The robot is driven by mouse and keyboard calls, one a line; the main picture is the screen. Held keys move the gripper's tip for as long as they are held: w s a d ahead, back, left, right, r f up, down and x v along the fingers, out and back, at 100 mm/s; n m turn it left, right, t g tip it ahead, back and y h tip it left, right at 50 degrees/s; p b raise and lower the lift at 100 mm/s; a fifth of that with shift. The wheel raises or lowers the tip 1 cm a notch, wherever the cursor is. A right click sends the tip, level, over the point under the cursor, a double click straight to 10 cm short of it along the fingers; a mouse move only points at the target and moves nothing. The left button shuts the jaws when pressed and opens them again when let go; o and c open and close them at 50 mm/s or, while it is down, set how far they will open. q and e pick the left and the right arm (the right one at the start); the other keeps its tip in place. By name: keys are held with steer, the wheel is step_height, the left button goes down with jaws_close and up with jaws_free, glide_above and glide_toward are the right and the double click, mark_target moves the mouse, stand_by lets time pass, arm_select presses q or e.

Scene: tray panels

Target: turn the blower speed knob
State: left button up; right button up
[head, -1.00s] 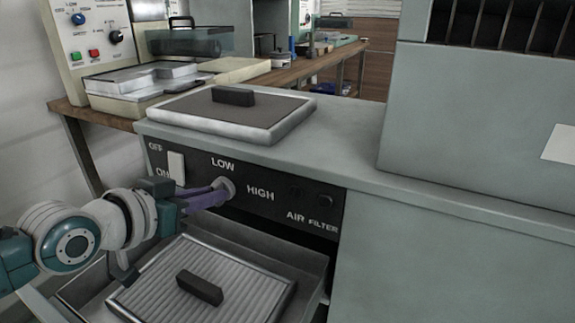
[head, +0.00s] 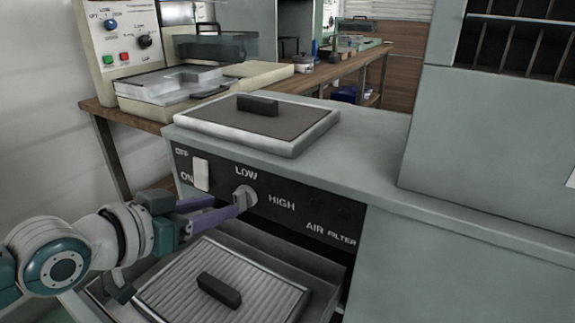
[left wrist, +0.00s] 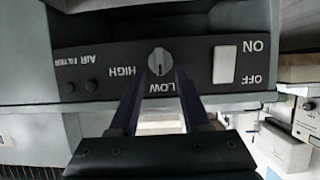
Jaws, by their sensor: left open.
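The blower speed knob (head: 244,198) is a grey round knob on the black control panel, between the words LOW and HIGH. It also shows in the left wrist view (left wrist: 159,62), where the picture of the panel is upside down and the knob's grip ridge looks about vertical. My left gripper (head: 236,207), with purple fingers, is open just in front and to the left of the knob. In the left wrist view its fingertips (left wrist: 159,75) lie to either side of the knob, with nothing held. My right gripper is not in view.
A white rocker switch (head: 201,174) marked OFF and ON sits left of the knob. Below the panel is an open drawer (head: 320,268) with a ribbed filter (head: 262,290). A lidded tray (head: 300,140) lies on top. A workbench with equipment stands behind.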

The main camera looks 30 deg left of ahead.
arm_select(q)
steer(key=p+v, duration=0.1)
steer(key=v, duration=0.4)
steer(key=shift+s+r+p, duration=0.15)
steer(key=shift+s+p, duration=0.15)
